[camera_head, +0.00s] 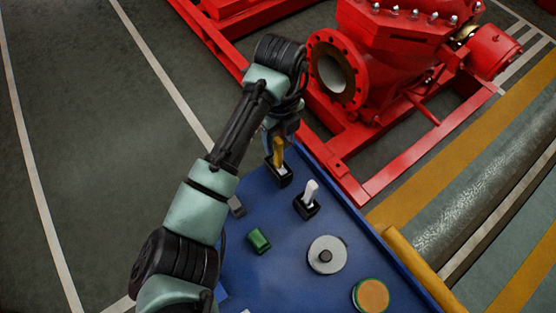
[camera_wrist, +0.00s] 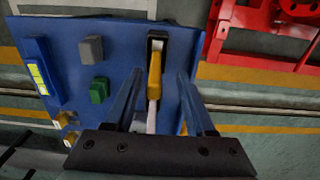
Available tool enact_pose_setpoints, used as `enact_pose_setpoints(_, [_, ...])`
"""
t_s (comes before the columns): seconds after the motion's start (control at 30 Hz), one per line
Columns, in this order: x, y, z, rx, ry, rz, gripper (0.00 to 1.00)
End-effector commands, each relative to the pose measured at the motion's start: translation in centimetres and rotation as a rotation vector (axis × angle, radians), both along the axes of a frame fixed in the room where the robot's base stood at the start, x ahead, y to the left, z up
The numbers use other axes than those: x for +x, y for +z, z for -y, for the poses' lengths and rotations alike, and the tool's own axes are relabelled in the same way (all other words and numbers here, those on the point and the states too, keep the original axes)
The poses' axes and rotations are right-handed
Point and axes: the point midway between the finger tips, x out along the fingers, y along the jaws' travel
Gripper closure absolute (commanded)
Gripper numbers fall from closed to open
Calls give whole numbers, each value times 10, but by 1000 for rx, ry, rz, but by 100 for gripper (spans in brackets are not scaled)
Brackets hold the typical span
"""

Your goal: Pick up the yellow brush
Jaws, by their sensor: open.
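The yellow brush (camera_head: 278,152) stands upright in a black holder (camera_head: 279,175) at the far end of the blue table (camera_head: 285,224). My gripper (camera_head: 281,138) is open and close above the brush in the head view. In the wrist view the yellow brush (camera_wrist: 155,75) lies between the two spread blue fingers of my gripper (camera_wrist: 158,76), nearer the left one, with a gap visible on both sides. The black holder (camera_wrist: 157,38) shows beyond the fingertips. I cannot tell from these views how deep the brush sits between the fingers.
A white-handled item in a black holder (camera_head: 307,205) stands just right of the brush. A green block (camera_head: 259,240), a grey block (camera_head: 236,206), a round grey disc (camera_head: 327,255) and an orange-topped round item (camera_head: 371,295) lie on the table. The red pumpset (camera_head: 400,60) stands behind.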

Motion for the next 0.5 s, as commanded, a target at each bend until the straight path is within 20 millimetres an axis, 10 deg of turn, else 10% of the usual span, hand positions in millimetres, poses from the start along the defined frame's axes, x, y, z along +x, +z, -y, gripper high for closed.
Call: enact_pose_setpoints(0.5, [-8,-58,-4,1,0,-1,45])
